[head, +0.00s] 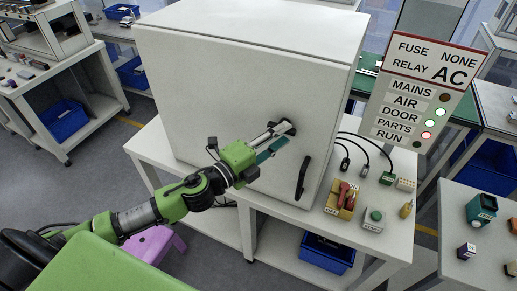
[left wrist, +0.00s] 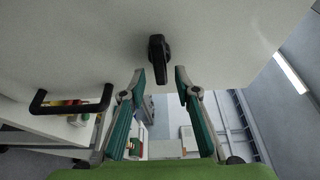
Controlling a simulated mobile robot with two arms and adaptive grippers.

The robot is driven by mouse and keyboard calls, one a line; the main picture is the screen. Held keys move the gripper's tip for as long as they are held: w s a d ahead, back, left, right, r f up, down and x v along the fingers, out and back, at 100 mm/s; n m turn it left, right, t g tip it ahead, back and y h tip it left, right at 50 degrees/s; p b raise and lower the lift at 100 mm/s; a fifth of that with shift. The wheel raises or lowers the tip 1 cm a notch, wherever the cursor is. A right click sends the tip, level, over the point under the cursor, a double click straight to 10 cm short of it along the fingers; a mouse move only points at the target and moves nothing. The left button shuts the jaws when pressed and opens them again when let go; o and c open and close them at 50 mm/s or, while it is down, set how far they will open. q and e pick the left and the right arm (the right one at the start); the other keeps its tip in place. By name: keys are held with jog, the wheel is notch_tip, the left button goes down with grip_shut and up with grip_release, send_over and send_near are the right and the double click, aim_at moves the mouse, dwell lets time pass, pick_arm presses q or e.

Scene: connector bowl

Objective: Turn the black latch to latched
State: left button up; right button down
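The black latch (head: 291,126) is on the front door of the big white cabinet (head: 225,85), near its right edge. In the left wrist view the black latch (left wrist: 158,50) is a short dark bar, upright in the picture, just past the fingertips. My left gripper (head: 277,139) is in front of the latch, and its fingers partly hide it in the head view. In the left wrist view my left gripper (left wrist: 160,78) is open, with one finger to either side of the latch's line and nothing visibly held. My right gripper is not in view.
A black door handle (head: 302,177) sits below the latch. A sign panel (head: 420,88) with indicator lamps stands at the right. A yellow box with a red part (head: 342,198), a green button box (head: 373,218) and cabled connectors are on the white table right of the cabinet.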

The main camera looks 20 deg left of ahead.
pick_arm(q)
jog(key=v, duration=1)
jog(key=shift+a, duration=0.2)
dwell(0.3)
